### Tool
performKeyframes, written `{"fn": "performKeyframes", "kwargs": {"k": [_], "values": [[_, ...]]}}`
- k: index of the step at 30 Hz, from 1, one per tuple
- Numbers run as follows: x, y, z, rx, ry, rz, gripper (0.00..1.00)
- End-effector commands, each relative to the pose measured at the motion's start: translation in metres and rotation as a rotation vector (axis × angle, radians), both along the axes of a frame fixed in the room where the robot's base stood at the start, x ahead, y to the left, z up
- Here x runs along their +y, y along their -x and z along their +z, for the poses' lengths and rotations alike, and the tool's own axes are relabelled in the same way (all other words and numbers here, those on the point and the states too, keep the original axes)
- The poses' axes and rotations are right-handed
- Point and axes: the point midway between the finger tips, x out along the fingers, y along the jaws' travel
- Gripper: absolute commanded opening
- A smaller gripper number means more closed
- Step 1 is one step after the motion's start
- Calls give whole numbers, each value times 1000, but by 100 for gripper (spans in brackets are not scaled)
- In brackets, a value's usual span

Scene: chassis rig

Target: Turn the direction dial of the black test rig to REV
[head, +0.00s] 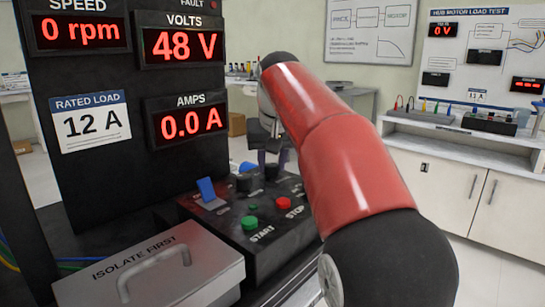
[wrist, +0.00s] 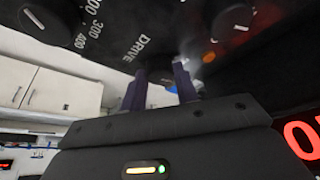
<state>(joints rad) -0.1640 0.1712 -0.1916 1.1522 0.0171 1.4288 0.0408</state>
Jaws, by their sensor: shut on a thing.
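The black test rig's control box (head: 285,232) is low in the middle of the head view, with a blue switch (head: 206,188), a black knob (head: 244,183), a green START button (head: 250,223) and a red STOP button (head: 283,204). My gripper (head: 273,160) is down at the back of the box, partly behind my red arm. In the wrist view its two purple fingers (wrist: 160,90) stand slightly apart at the panel. It is shut on what appears to be the direction dial, mostly hidden by the fingers. I cannot read the dial's pointer or a REV mark.
The rig's upright panel (head: 105,175) shows 0 rpm, 48 V and 0.0 A. A grey lidded box (head: 205,265) marked ISOLATE FIRST is in front. In the wrist view, a knob (wrist: 38,18) with a number scale and another knob (wrist: 232,22) are near the fingers.

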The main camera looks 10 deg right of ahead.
Motion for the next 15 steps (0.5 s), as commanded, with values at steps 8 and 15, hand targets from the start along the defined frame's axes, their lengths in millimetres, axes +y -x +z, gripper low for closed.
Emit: {"fn": "performKeyframes", "kwargs": {"k": [8, 15], "values": [[3, -1, 1, 0, 1, -258, 7], [4, -2, 0, -1, 0, -477, 7]]}}
